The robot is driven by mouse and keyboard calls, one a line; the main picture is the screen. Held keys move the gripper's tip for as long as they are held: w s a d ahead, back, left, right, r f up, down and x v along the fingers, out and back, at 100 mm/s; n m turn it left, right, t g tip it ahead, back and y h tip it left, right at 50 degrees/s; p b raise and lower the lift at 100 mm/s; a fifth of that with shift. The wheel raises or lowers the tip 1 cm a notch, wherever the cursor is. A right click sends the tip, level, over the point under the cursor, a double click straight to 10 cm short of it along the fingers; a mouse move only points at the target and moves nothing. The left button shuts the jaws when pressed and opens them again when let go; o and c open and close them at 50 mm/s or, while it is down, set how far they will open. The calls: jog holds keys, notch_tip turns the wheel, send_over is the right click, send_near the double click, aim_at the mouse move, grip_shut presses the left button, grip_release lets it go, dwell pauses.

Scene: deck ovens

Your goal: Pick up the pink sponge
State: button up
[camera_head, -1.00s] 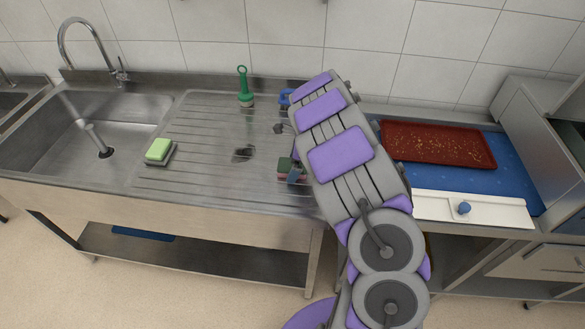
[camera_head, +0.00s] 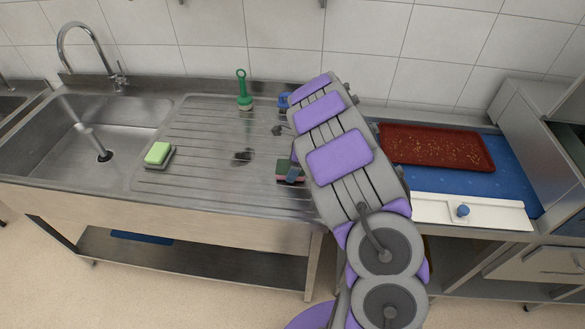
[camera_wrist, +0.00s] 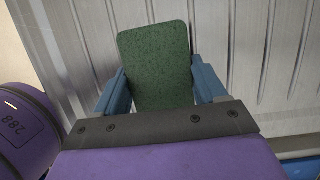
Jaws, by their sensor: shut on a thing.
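The pink sponge (camera_head: 284,178) is at the right end of the steel draining board, partly hidden by my arm in the head view. Its dark green scouring face is up; only a thin pink edge shows below it. In the wrist view the green face of the sponge (camera_wrist: 155,50) fills the space between the blue fingers. My gripper (camera_wrist: 160,85) is shut on the sponge, with one finger against each side. In the head view my gripper (camera_head: 295,172) is low over the board. I cannot tell whether the sponge touches the board.
A light green sponge (camera_head: 157,152) lies by the sink (camera_head: 60,140). A green-handled brush (camera_head: 243,92) and a blue item (camera_head: 284,99) stand near the wall. To the right are a red tray (camera_head: 435,148) on a blue surface and a white board (camera_head: 470,211) with a blue knob.

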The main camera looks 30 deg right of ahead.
jog(key=v, duration=0.1)
jog(key=p+v, duration=0.1)
jog(key=v, duration=0.1)
jog(key=shift+a+r, duration=0.15)
jog(key=shift+a, duration=0.05)
jog(key=s+d+p, duration=0.1)
jog(key=s+d, duration=0.3)
jog(key=s, duration=0.2)
jog(key=s+d+r+p, duration=0.1)
jog(key=s+d+p, duration=0.1)
jog(key=s+d, duration=0.2)
jog(key=s, duration=0.3)
jog(key=shift+d, duration=0.2)
jog(key=o, duration=0.4)
jog(key=shift+c, duration=1.5)
jog(key=shift+s, duration=0.1)
